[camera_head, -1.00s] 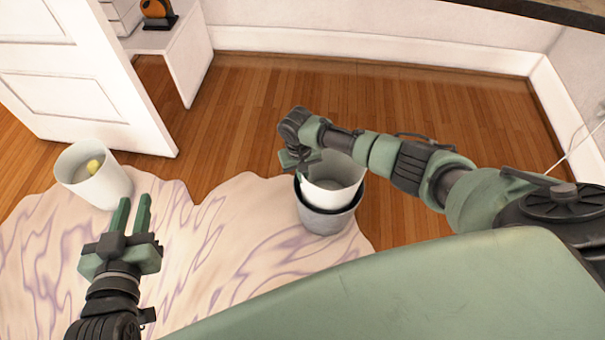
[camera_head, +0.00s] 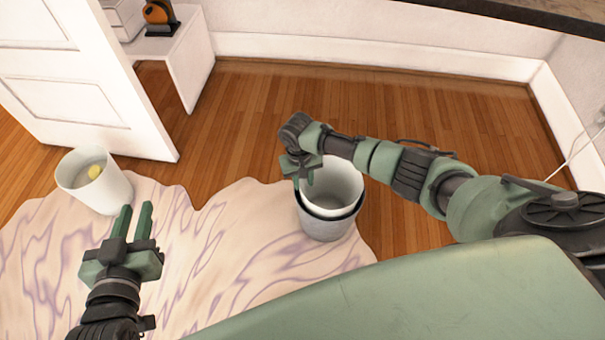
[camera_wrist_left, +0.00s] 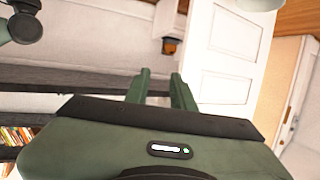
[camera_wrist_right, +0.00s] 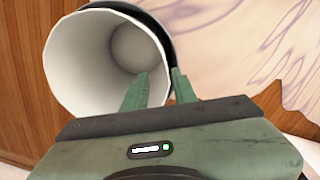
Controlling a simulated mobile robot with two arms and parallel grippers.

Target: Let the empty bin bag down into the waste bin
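The empty bin bag (camera_head: 341,180), a white open cylinder, sits inside the grey waste bin (camera_head: 322,228). Its rim stands a little above the bin's dark rim. My right gripper (camera_head: 303,180) is at the left side of the bag's rim. In the right wrist view its fingers (camera_wrist_right: 160,82) are apart, one inside the white bag (camera_wrist_right: 90,62) and one outside by the bin's dark rim (camera_wrist_right: 163,30). The bag's lower part is hidden in the bin. My left gripper (camera_head: 132,222) is open and empty, away to the left; its fingers (camera_wrist_left: 160,80) show apart.
A second white bin (camera_head: 100,188) with a yellow item (camera_head: 95,171) inside stands at the left, just beyond my left gripper. A pale patterned rug (camera_head: 220,240) lies beneath. A white door (camera_head: 85,95) and a white table (camera_head: 185,60) stand behind. The wooden floor (camera_head: 430,110) beyond is clear.

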